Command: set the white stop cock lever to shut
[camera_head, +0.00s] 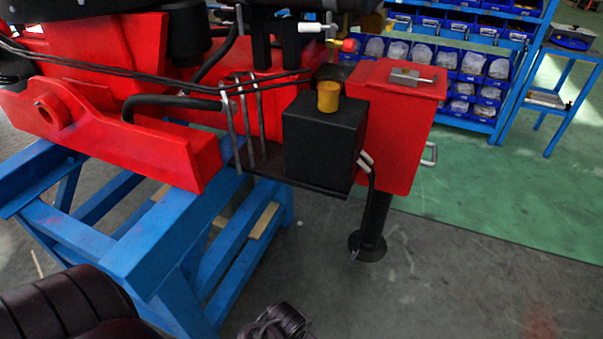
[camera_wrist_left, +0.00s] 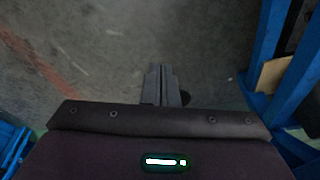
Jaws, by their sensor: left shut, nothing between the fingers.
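A small lever with a white grip (camera_head: 311,27) sticks out to the right near the top middle of the head view, beneath the black parts of the crane. A second lever with a red ball end (camera_head: 350,45) and a yellowish part is just below and right of it. My left gripper (camera_wrist_left: 162,70) shows in the left wrist view with its fingers together and empty, over grey floor. It is away from the white lever, which is not in that view. In the head view, only dark parts of my arms show along the bottom edge. My right gripper cannot be made out.
The red crane base (camera_head: 160,150) rests on a blue stand (camera_head: 150,240). A black box with a yellow cap (camera_head: 328,97) and a red box (camera_head: 392,140) are below the levers. Cables cross the left side. Blue shelves (camera_head: 470,75) stand behind. The floor at right is clear.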

